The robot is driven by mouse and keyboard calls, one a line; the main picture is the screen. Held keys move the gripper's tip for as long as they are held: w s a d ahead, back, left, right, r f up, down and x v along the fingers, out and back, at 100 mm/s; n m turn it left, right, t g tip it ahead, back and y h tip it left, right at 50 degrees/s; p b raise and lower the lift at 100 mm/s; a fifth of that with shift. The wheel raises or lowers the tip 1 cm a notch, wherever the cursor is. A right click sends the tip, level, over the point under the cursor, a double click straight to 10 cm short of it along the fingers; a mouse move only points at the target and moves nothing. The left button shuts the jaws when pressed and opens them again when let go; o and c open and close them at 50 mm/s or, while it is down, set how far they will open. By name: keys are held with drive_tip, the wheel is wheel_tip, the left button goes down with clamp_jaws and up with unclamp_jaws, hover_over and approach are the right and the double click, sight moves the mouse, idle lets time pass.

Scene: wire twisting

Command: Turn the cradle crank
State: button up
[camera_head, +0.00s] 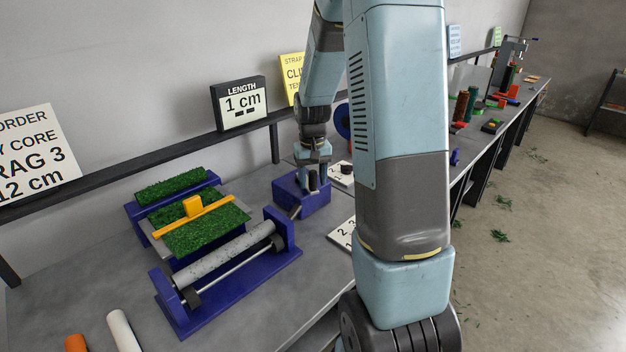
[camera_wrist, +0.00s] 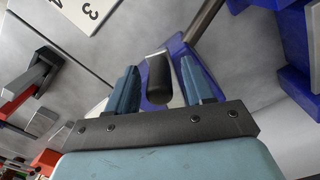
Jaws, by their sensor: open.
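A blue cradle (camera_head: 225,310) carries a grey roller and a thin rod on the bench. Just right of it stands a smaller blue block (camera_head: 288,187). My gripper (camera_head: 313,182) points down over this block. In the wrist view my gripper (camera_wrist: 160,88) is open, with a finger on each side of a black cylindrical handle (camera_wrist: 158,82). The handle lies between the fingers, with visible gaps on both sides. I take it for the crank handle; its link to the cradle cannot be made out. A blue part (camera_wrist: 185,62) shows behind it.
Green turf-like pads (camera_head: 205,230) with a yellow bar lie left of the cradle. White and orange cylinders (camera_head: 122,330) lie at the front left. A numbered card (camera_head: 343,234) lies right of the block. Signs, including a 1 cm sign (camera_head: 240,104), stand along the back shelf.

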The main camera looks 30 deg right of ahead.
drive_tip(key=shift+f, duration=0.25)
drive_tip(key=shift+c, duration=0.3)
clamp_jaws()
